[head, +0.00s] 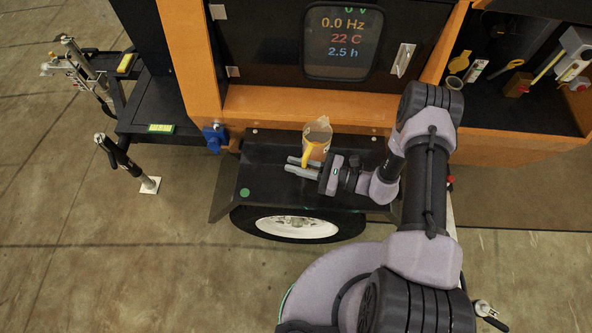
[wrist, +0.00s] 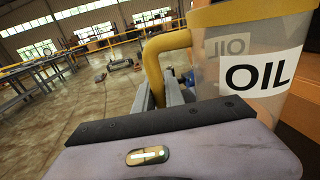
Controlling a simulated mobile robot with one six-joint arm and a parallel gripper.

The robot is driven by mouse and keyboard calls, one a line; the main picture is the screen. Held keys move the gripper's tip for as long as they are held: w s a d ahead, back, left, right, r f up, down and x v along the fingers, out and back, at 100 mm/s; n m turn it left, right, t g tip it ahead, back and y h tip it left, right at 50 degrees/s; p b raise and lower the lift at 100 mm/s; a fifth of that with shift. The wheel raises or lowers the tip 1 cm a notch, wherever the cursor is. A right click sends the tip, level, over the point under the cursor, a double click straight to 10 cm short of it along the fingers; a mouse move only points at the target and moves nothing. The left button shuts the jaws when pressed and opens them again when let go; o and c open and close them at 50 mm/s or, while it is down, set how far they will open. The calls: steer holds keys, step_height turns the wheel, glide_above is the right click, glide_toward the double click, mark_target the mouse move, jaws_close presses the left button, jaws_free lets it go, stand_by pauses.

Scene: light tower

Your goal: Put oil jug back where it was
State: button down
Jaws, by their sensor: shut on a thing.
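The oil jug (head: 317,141) is a clear container with a yellow handle and spout, and it stands above the black fender (head: 258,195) of the orange light tower. In the wrist view the jug (wrist: 262,75) fills the upper right, with an OIL label and a thick yellow handle (wrist: 160,62). My gripper (head: 304,167) reaches in from the right, with its fingers at the yellow handle. It is shut on the handle. The jug looks upright.
A display panel (head: 342,42) is set in the tower behind the jug. A blue part (head: 214,138) sticks out left of the fender. An open compartment (head: 510,75) with tools is at the right. The fender's left part, with a green dot (head: 245,192), is clear.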

steer(key=shift+f+b, duration=0.7)
steer(key=shift+f, duration=1.15)
steer(key=shift+f, duration=0.15)
steer(key=c, duration=1.4)
jaws_free()
